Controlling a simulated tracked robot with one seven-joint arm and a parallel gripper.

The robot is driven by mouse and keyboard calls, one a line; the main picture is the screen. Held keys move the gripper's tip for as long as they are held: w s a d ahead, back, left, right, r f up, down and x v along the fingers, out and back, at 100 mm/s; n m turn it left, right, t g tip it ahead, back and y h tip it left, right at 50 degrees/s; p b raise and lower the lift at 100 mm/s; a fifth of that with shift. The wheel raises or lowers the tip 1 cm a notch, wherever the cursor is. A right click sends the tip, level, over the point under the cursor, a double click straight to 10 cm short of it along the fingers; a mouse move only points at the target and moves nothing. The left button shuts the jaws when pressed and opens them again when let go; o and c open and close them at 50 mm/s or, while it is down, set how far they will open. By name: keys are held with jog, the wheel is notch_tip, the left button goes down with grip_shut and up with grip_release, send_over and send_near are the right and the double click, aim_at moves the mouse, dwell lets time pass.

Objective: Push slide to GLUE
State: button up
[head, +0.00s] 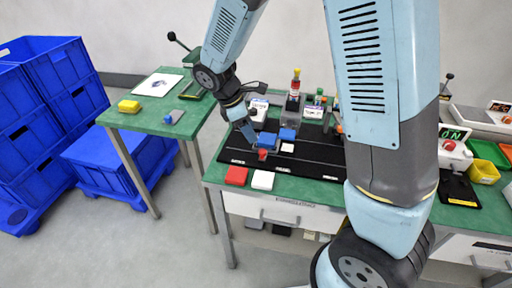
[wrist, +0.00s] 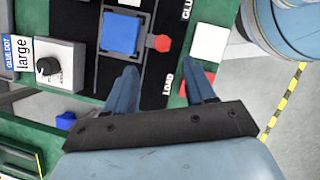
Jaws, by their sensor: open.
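The slide shows in the wrist view as a blue block (wrist: 121,33) on a grey carriage in a black track. Its red knob (wrist: 161,43) points toward the front edge; the knob also shows in the head view (head: 263,154). The knob lies between the white LOAD label (wrist: 168,85) and the partly cut-off GLUE label (wrist: 187,10). My gripper (wrist: 164,72) is open and empty, with its fingertips on the LOAD side of the knob. In the head view my gripper (head: 249,132) is low over the left part of the black board. Contact with the knob cannot be told.
A red square (head: 236,176) and a white square (head: 262,180) lie on the green table front. A box with a black dial (wrist: 48,66) stands beside the track. A side table (head: 150,122) and blue crates (head: 50,75) are at left.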

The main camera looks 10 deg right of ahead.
aim_at(262, 150)
jog(key=x, duration=0.8)
jog(key=shift+d+f, duration=0.15)
jog(key=shift+f, duration=0.15)
jog(key=shift+c, duration=0.5)
jog(key=shift+r, duration=0.1)
grip_shut()
jog(key=shift+w, duration=0.1)
